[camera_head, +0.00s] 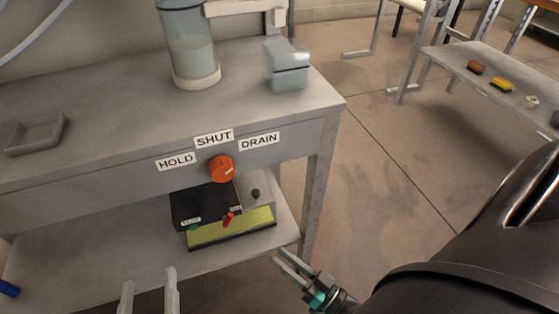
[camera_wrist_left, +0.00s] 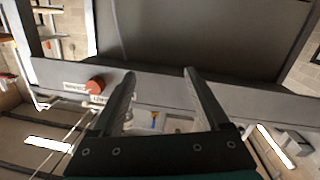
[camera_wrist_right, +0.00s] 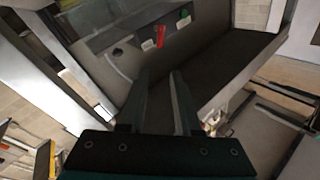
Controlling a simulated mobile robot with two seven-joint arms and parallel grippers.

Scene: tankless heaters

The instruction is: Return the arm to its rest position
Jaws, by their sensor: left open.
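My left gripper (camera_head: 149,276) shows at the bottom of the head view, in front of the lower shelf, its two fingers apart with nothing between them. In the left wrist view (camera_wrist_left: 158,72) its fingers also stand wide apart and empty. My right gripper (camera_head: 280,256) is by the right front corner of the lower shelf, beside the bench leg. In the right wrist view (camera_wrist_right: 160,72) its fingers are parted by a narrower gap, with nothing held. The orange knob (camera_head: 222,169) on the bench front sits under the HOLD, SHUT and DRAIN labels; neither gripper touches it.
A black and yellow box (camera_head: 205,207) with a red switch stands on the lower shelf (camera_head: 90,255). A side table (camera_head: 480,62) stands right; floor between is clear.

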